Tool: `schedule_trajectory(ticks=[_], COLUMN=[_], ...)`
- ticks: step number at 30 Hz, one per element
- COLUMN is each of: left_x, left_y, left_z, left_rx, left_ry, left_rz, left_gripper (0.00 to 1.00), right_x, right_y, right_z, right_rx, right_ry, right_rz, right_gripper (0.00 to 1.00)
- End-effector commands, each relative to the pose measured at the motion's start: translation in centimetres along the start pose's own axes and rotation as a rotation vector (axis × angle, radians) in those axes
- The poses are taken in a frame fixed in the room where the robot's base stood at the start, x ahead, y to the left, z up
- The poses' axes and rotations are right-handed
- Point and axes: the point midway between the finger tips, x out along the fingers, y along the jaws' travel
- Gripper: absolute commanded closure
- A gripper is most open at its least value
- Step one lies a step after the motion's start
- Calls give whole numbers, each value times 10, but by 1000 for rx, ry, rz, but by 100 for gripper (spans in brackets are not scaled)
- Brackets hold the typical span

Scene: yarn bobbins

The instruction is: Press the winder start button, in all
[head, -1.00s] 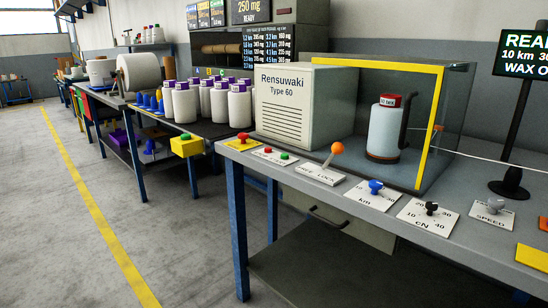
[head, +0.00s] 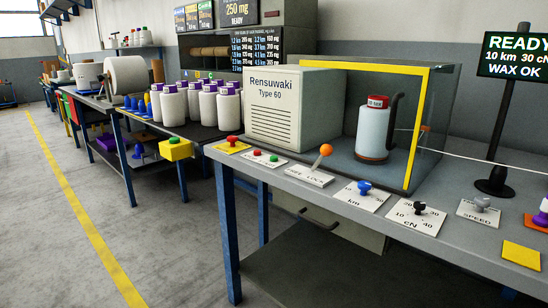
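The winder (head: 297,110), labelled "Rensuwaki Type 60", stands on the grey bench in the middle of the head view. Along the bench's front edge, a white plate (head: 263,162) carries a small red button (head: 256,153) and a small green button (head: 273,159). I cannot read any label on it. A red mushroom button (head: 232,140) sits on a yellow plate to its left. An orange-knobbed lever (head: 326,150) stands to its right. A display (head: 519,56) shows "READY", "10 km 30 cN" and "WAX OK". Neither gripper is in view.
Blue, black and grey knobs line the bench front farther right, before a yellow pad (head: 521,255). A clear yellow-edged enclosure (head: 418,130) surrounds a bobbin (head: 373,132). The floor at left is clear.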

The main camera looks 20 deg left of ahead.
Motion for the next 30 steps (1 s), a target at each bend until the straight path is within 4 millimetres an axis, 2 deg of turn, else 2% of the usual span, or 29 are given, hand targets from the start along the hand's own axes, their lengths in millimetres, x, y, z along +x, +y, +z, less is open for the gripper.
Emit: schedule_trajectory(ticks=[1,5,6,30], left_x=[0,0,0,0], left_y=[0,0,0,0], left_z=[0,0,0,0], left_rx=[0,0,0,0], left_ry=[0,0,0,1], left_rz=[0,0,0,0], left_gripper=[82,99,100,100], right_x=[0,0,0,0], right_y=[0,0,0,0], right_z=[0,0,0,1], right_rx=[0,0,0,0], right_ry=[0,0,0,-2], right_rz=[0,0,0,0], right_gripper=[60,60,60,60])
